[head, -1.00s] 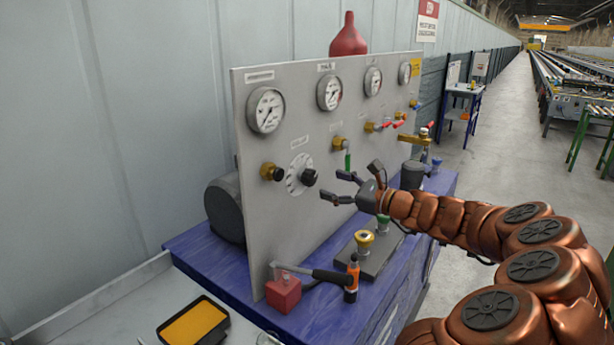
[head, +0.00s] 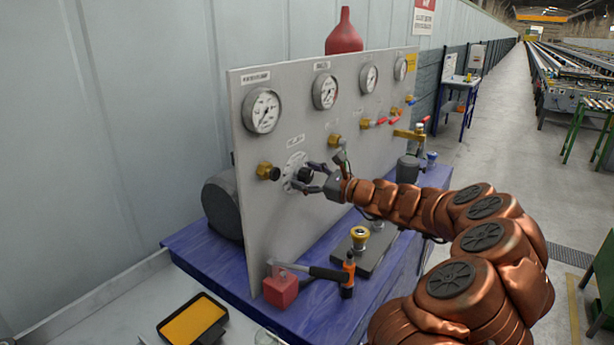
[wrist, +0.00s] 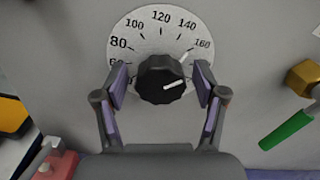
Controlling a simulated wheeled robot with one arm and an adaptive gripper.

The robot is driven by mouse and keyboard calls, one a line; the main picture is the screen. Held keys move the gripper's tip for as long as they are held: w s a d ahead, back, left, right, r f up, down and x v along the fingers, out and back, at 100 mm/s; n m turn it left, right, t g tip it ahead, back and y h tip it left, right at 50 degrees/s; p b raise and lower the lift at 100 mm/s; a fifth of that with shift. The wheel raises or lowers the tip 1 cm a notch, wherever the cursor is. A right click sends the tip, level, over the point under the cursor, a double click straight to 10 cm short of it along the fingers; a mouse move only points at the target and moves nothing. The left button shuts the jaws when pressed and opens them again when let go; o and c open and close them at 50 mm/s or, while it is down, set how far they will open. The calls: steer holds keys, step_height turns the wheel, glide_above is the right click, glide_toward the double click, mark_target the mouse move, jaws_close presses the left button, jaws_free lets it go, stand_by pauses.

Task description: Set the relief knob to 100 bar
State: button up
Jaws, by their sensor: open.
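The black relief knob (wrist: 160,78) sits on a white round dial plate (wrist: 150,22) marked 80, 100, 120, 140 and 160. Its white pointer line points right and slightly up, below the 160 mark, toward my right finger; the number there is hidden. My gripper (wrist: 160,84) is open, with one finger on each side of the knob; small gaps appear between pads and knob. In the head view the knob (head: 305,174) is partly covered by my gripper (head: 313,178), and the dial plate (head: 290,178) shows at its left.
The upright grey panel (head: 262,215) carries several gauges and brass valves. A green-handled valve (wrist: 287,130) is right of the dial.

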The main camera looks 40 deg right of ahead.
steer(key=c, duration=1.2)
steer(key=shift+o, duration=0.2)
steer(key=shift+f, duration=0.1)
steer(key=shift+f+n+b, duration=0.1)
steer(key=shift+n+b, duration=0.2)
steer(key=shift+b, duration=0.3)
